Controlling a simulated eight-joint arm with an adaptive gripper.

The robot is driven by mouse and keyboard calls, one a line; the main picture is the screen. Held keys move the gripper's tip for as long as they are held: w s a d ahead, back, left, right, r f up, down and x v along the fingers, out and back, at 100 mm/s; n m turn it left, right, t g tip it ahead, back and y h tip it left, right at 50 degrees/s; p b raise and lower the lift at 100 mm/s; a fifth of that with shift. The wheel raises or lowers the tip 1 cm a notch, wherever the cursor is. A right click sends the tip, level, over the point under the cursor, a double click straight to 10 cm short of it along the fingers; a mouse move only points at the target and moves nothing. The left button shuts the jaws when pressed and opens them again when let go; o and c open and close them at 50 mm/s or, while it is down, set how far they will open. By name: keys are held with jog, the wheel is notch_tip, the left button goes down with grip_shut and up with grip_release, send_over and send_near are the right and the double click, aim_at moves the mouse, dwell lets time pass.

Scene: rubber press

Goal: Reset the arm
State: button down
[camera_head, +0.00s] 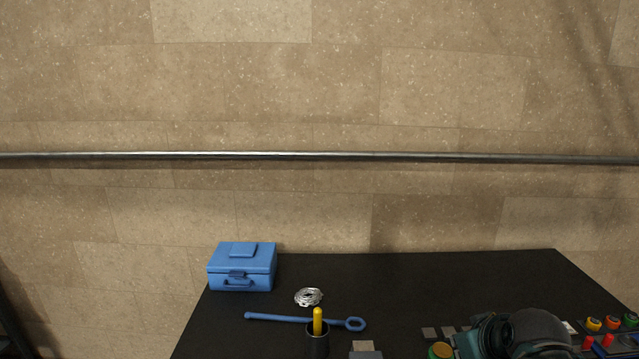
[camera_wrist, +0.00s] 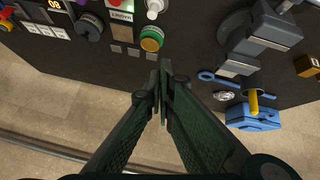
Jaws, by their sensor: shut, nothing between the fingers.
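My gripper (camera_wrist: 162,78) shows in the wrist view, its two dark green fingers meeting at the tips. It is shut with nothing between the fingers. The fingertips appear in front of the edge of a dark surface, just below a row of small grey squares in the picture. They seem apart from everything. In the head view a teal and black rounded part at the bottom right looks like my arm. The fingertips cannot be made out there.
The black table (camera_head: 420,285) holds a blue box (camera_head: 242,268), a silver coil (camera_head: 309,297), a blue ring-ended tool (camera_head: 285,318) and a dark cup (camera_head: 317,343) with a yellow handle. Control buttons (camera_head: 594,324) sit at right. A metal rail (camera_head: 320,155) crosses the wall.

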jog(key=s+a+r+m, duration=0.1)
jog(key=s+a+m, duration=0.1)
jog(key=s+a, duration=0.7)
jog(key=shift+s+a+r+g+y, duration=0.2)
jog(key=shift+a+g+y, duration=0.1)
jog(key=shift+g+y, duration=0.1)
jog(key=c, duration=3.1)
grip_release()
jog(key=shift+c, duration=0.2)
